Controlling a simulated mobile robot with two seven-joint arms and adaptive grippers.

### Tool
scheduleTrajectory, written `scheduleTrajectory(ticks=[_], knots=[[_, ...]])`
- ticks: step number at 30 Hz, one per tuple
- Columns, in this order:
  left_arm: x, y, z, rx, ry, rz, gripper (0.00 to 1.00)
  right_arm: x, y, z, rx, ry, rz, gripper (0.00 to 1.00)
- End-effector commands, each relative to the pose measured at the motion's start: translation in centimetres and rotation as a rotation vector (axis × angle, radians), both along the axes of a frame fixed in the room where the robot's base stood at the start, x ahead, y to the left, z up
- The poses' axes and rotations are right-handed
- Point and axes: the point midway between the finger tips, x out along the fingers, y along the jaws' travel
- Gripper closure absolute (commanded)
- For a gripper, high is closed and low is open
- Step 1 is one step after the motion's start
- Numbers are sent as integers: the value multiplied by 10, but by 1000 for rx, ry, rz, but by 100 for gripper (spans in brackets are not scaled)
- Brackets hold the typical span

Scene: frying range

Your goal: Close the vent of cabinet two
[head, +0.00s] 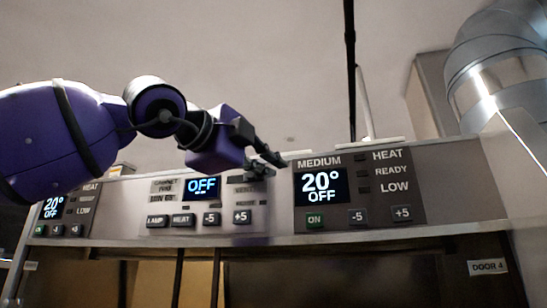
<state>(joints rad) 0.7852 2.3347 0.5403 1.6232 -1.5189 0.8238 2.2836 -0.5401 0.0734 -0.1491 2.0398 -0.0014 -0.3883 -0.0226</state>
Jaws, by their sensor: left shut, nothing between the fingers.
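The middle control panel (205,217) carries a blurred label that seems to read cabinet two. Its display (202,188) reads OFF, with LAMP, HEAT, -5 and +5 buttons below. My left gripper (277,168) is shut and empty, in front of the panel's upper right corner and the gap towards the right-hand panel. It hides part of the small markings there. I cannot tell whether it touches the panel. My right gripper is out of view.
The right-hand panel (360,220) shows 20° OFF, with a green ON button. Another panel (65,215) is partly behind my arm at left. Cabinet doors lie below, one labelled DOOR 4 (488,267). A metal duct (495,65) and a thin dark pole (350,70) rise behind.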

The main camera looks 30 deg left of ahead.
Motion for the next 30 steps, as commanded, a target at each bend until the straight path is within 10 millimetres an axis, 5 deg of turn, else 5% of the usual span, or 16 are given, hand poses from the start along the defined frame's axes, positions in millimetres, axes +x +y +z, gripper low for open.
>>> scheduleTrajectory(ticks=[11,21,30], knots=[[-1,3,-1,1,1,0,100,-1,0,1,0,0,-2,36],[-11,46,-2,-2,0,1,100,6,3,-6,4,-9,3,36],[-12,48,-1,1,1,2,100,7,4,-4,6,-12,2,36]])
